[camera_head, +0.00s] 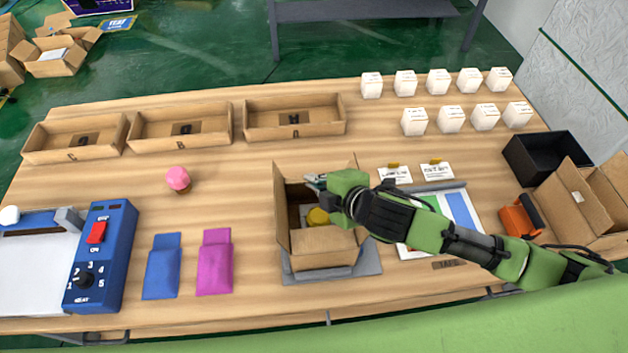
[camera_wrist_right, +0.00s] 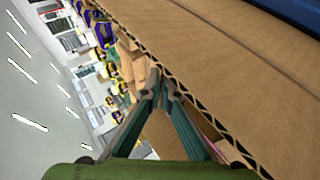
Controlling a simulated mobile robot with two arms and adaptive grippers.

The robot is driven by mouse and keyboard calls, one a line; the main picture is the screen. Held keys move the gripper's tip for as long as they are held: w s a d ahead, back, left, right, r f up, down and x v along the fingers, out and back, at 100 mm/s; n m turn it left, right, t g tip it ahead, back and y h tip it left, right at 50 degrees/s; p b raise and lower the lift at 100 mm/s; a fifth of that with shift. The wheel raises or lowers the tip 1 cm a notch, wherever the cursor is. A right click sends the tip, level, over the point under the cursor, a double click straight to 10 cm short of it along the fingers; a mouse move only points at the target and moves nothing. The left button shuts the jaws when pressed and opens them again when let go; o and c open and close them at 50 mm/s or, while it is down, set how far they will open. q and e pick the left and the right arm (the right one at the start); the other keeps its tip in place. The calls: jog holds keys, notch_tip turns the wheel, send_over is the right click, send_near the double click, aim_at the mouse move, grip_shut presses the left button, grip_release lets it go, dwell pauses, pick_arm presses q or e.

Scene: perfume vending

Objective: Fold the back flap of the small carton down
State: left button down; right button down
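The small carton (camera_head: 292,240) stands open on a grey mat (camera_head: 372,266) at the middle of the table. Its left flap (camera_head: 281,205) stands up, and a yellow round item (camera_head: 318,217) shows inside. My right gripper (camera_head: 314,181) is over the back part of the carton, and my arm hides its right side. The back flap is partly hidden, so its angle is unclear. In the right wrist view the fingertips (camera_wrist_right: 162,82) are close together with nothing seen between them. A cardboard panel (camera_wrist_right: 215,75) with a corrugated edge lies right beside them. My left gripper is out of view.
Three cardboard trays (camera_head: 180,141) and several white boxes (camera_head: 450,119) line the back. A pink-topped item (camera_head: 178,179), blue pouch (camera_head: 162,270) and magenta pouch (camera_head: 214,265) lie left. A blue sealer (camera_head: 105,250) stands far left. An orange tool (camera_head: 517,218) and black bin (camera_head: 540,158) are right.

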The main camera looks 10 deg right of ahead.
dwell(0.4)
jog(key=c, duration=2.3)
grip_release()
jog(key=shift+c, duration=0.2)
jog(key=v, duration=0.7)
jog(key=shift+s, duration=0.25)
jog(key=shift+d+r, duration=0.1)
